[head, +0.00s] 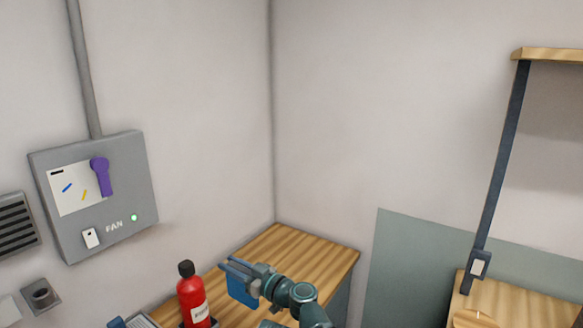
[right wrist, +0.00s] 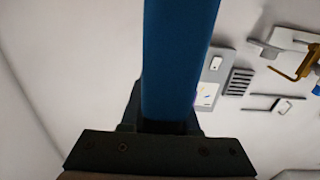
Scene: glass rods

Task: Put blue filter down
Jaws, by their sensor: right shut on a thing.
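The blue filter (head: 241,288) is a flat blue piece in the head view, held at the tip of my right gripper (head: 250,270). It hangs above the wooden worktop, just right of a red bottle. In the right wrist view the blue filter (right wrist: 178,60) rises as a broad blue strip from between the jaws of my right gripper (right wrist: 165,120). The right gripper is shut on it. My left gripper is not in view.
The red bottle (head: 194,296) with a black cap stands on the wooden worktop (head: 310,252). A grey fan control box (head: 120,190) with a purple lever is on the left wall. The worktop's back corner is clear. Another wooden surface (head: 520,308) is at the right.

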